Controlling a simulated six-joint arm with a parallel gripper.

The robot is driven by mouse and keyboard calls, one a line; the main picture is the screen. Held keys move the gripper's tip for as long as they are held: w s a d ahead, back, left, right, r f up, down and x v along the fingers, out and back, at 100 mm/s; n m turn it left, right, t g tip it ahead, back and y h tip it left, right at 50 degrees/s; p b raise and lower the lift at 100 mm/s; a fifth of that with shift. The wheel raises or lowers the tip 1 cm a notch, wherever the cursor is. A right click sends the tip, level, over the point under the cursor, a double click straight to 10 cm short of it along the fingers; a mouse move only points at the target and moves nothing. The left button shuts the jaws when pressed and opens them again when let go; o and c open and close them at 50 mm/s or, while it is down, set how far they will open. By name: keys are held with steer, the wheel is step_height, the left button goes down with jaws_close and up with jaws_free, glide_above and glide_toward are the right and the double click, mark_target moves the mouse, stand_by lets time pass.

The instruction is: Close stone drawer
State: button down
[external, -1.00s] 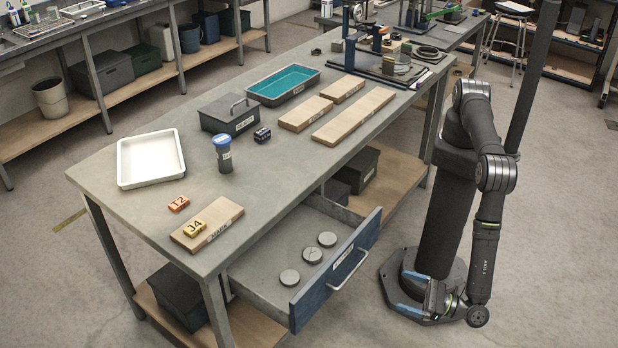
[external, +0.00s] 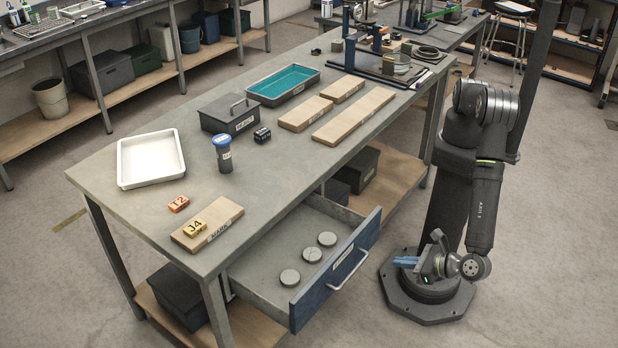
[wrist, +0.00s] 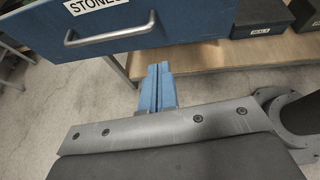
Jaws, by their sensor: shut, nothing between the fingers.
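The stone drawer (external: 338,276) has a blue front and is pulled far out of the workbench, with several round grey stones (external: 311,254) inside. Its metal handle (external: 349,271) faces my arm. In the wrist view the blue drawer front (wrist: 180,22) with its "STONES" label and its handle (wrist: 110,36) fill the top left. My gripper (external: 404,262) is to the right of the drawer front, apart from it and low. In the wrist view my gripper (wrist: 159,68) shows its blue fingers together and empty, just below the drawer front and not visibly touching it.
The workbench top (external: 270,170) holds a white tray (external: 151,158), a dark lidded box (external: 229,113) and wooden blocks. A lower shelf (external: 402,188) with dark boxes lies under the bench. The floor between drawer and arm base is clear.

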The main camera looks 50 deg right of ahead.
steer(key=d+r+m+g+h, duration=0.1)
steer(key=d+r+g, duration=0.2)
steer(key=r+g, duration=0.1)
glide_toward(365, 247)
steer(key=f+x, duration=0.1)
steer(key=x, duration=0.4)
steer(key=shift+w+a+r, duration=0.1)
steer(key=shift+w, duration=0.2)
steer(key=shift+w, duration=0.1)
steer(key=w, duration=2.3)
steer(key=shift+r, duration=0.1)
